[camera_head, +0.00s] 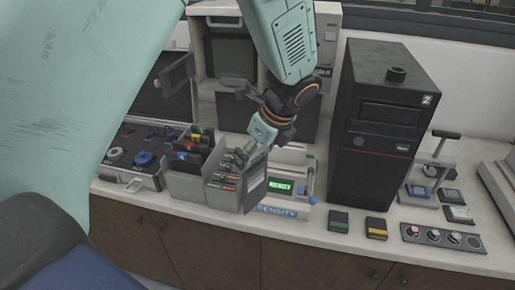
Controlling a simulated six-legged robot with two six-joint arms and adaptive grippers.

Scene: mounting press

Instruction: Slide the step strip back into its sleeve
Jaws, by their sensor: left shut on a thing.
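My left gripper (261,148) reaches down from the top over the right end of a grey divided bin (190,187). It is shut on a thin flat grey piece that I take for the step strip (255,183); this hangs upright at the bin's right side. Its upper end is hidden by the fingers. I cannot tell the sleeve apart from the strip or from the bin's other contents, nor whether the strip is inside it. My right gripper is not in view.
A density meter (283,187) reading READY stands just right of the strip. A tall black unit (378,130) is further right. An open case (135,160) lies left of the bin. Green (339,221) and yellow (376,228) blocks lie near the counter's front edge.

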